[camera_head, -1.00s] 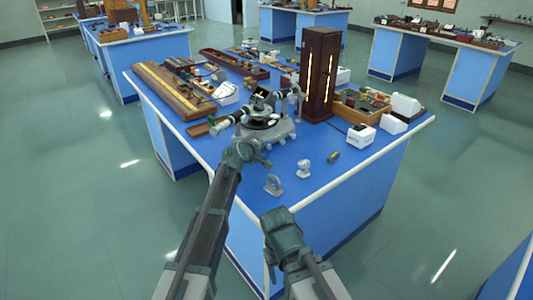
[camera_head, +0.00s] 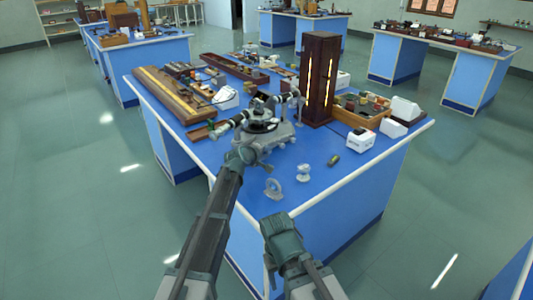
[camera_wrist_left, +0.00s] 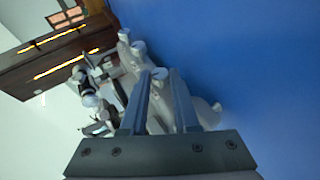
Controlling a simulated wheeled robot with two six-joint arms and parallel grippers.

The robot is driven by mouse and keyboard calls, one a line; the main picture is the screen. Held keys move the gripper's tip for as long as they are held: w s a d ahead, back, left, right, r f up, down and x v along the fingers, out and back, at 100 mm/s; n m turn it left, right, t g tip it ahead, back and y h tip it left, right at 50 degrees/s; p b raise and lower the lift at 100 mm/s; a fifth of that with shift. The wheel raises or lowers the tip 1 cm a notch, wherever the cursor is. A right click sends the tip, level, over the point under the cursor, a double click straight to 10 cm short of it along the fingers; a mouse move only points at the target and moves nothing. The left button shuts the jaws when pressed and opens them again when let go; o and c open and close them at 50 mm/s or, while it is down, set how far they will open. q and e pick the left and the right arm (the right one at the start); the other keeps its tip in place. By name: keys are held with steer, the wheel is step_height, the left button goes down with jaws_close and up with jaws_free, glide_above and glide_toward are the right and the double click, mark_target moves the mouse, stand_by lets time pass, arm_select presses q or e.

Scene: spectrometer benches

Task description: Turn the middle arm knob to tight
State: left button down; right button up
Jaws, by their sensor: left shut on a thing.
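The spectrometer (camera_head: 262,125) stands on the blue bench, its grey base and dark centre partly behind my left wrist in the head view. My left gripper (camera_head: 262,163) is at its near side, low by the base. In the left wrist view, the gripper (camera_wrist_left: 161,74) is shut on a small pale knob (camera_wrist_left: 160,73) between its fingertips. Other pale knobs of the instrument show beyond it. The knob's marking and how far it is turned cannot be seen. My right arm shows at the bottom of the head view, but its jaws do not.
A tall dark wooden cabinet (camera_head: 320,78) with lit slits stands right behind the spectrometer. A lens stand (camera_head: 273,188), a smaller stand (camera_head: 304,172) and a small cylinder (camera_head: 333,160) lie near the front. A wooden tray (camera_head: 362,108) and white boxes are at right.

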arm_select(q)
steer(key=shift+r+p, duration=0.2)
steer(key=shift+p, duration=0.2)
steer(key=g+y+p, duration=0.1)
steer(key=p, duration=0.1)
steer(key=y+p, duration=0.1)
steer(key=p, duration=0.1)
steer(key=r+m+g+y+p, duration=0.1)
steer(key=p, duration=0.1)
steer(key=shift+w+d+g, duration=0.25)
steer(key=shift+d+g, duration=0.05)
steer(key=shift+d+f+m+g+y+p, duration=0.15)
steer(key=shift+m+g+y+p, duration=0.15)
steer(key=shift+g+y+p, duration=0.85)
steer(key=c, duration=0.7)
jaws_free()
steer(key=shift+o, duration=0.2)
steer(key=shift+p, duration=0.3)
steer(key=p+v, duration=1.1)
steer(key=v, duration=0.2)
steer(key=shift+s, duration=0.4)
